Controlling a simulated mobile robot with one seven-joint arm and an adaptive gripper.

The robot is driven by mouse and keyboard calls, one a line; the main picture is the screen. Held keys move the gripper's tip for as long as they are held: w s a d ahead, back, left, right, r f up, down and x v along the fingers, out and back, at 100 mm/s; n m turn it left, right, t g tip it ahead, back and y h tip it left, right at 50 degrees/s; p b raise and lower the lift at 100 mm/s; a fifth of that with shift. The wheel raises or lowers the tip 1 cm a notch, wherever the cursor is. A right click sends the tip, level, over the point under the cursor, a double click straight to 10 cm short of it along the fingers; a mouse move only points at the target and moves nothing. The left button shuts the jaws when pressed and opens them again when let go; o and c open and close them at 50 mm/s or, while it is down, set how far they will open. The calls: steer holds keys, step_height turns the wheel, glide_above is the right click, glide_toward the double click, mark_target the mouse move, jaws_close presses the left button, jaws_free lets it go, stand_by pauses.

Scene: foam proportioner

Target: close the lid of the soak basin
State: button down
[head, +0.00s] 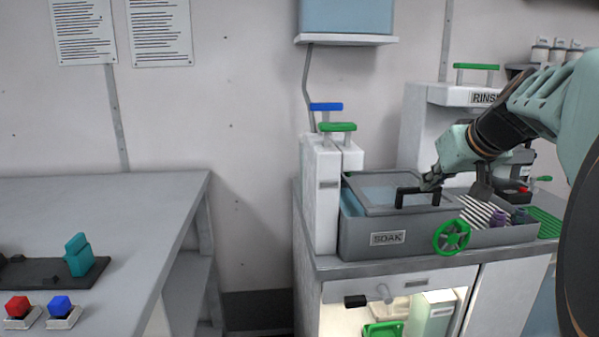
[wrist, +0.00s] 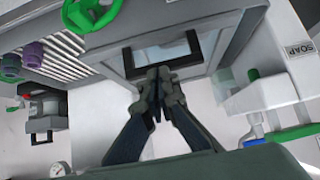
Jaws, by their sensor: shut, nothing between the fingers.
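The grey soak basin (head: 360,240), marked SOAK, stands on the counter in the head view. Its framed, see-through lid (head: 385,208) lies low and nearly flat over the basin top. A bluish strip shows at the lid's left side; I cannot tell whether the lid sits flush on the rim. A black handle (head: 402,197) stands at the lid's front edge. My gripper (head: 432,184) is shut and empty at the handle's right end. In the wrist view my gripper (wrist: 157,82) is in front of the handle (wrist: 128,58) and hides part of it; contact is unclear.
A green valve wheel (head: 452,237) is on the basin's front. A striped drain rack (head: 480,212) with purple items lies to the right. White dispensers with green and blue levers (head: 322,185) stand close on the left. A RINSE unit (head: 465,95) is behind.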

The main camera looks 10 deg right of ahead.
steer(key=shift+s+f, duration=0.15)
steer(key=shift+f, duration=0.4)
steer(key=shift+f, duration=0.1)
steer(key=shift+a, duration=0.1)
